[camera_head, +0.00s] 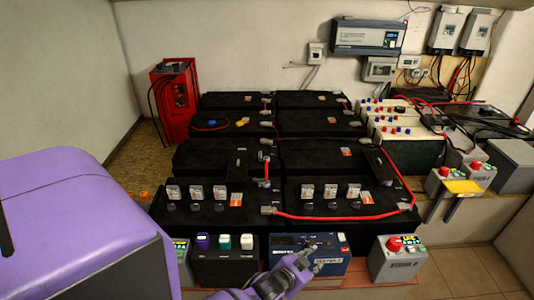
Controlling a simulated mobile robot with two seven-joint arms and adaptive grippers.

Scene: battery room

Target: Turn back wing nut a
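My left gripper (313,256), purple and grey, reaches up from the bottom edge in the head view. Its fingertips are in front of a blue box (336,262) with lettering on its front, and they overlap it in the picture. I cannot tell whether they touch it, or whether the fingers are open or shut. No wing nut can be made out; wing nut a is too small to tell or hidden. Small dark round parts (308,204) stand in a row below white tags on the front black battery block (335,192). My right gripper is not in view.
Several black battery blocks (215,158) fill the middle, with a red cable (335,217) along the front. A grey box with a red button (393,256) stands right of the blue box. A dark box with coloured caps (224,266) stands left. A red unit (176,100) stands behind.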

